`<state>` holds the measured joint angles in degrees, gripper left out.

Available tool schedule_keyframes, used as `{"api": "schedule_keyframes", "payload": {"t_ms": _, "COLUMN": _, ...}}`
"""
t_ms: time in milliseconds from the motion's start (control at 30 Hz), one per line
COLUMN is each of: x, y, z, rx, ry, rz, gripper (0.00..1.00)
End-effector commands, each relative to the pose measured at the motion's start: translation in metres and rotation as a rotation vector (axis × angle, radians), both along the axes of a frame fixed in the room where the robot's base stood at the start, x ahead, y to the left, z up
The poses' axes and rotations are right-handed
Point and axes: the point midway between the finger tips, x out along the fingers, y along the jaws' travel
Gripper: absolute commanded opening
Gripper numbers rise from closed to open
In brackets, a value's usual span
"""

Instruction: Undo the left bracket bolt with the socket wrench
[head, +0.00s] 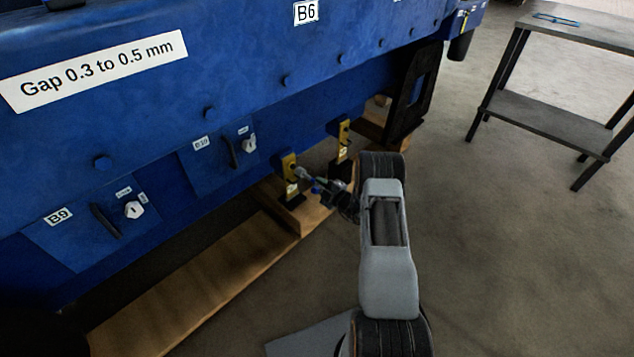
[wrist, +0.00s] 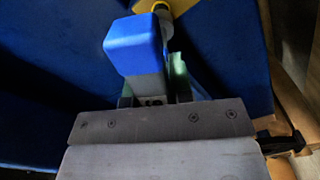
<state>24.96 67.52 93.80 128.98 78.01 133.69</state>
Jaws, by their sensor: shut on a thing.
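The left bracket (head: 289,167) is a yellow plate on the lower edge of the blue engine, with a small label. The right bracket (head: 343,137) is similar, farther along. My gripper (head: 322,186) is just right of the left bracket, shut on the socket wrench (head: 301,173), whose tip reaches the bracket face. In the wrist view the wrench shows as a big blue block (wrist: 138,42) between the green fingers of my gripper (wrist: 154,88). Beyond it is a small patch of yellow bracket (wrist: 180,5). The bolt is hidden; I cannot tell whether the socket sits on it.
The blue engine wall (head: 240,80) fills the left, with panels B9 (head: 80,225) and B10 (head: 215,152). Wooden beams (head: 215,285) lie under it. A dark stand (head: 415,90) is behind the right bracket. A grey two-shelf table (head: 555,110) stands right. Floor between is clear.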

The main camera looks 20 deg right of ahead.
Motion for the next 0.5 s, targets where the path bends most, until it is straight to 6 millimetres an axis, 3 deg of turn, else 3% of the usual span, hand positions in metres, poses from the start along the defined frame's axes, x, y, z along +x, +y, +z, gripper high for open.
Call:
{"api": "schedule_keyframes", "payload": {"t_ms": 367, "x": -0.003, "y": -0.002, "z": 0.001, "rx": -0.001, "ry": -0.001, "rz": 0.000, "gripper": 0.00}}
{"api": "schedule_keyframes", "payload": {"t_ms": 500, "x": -0.015, "y": -0.008, "z": 0.002, "rx": 0.000, "ry": 0.001, "rz": -0.002, "gripper": 0.00}}
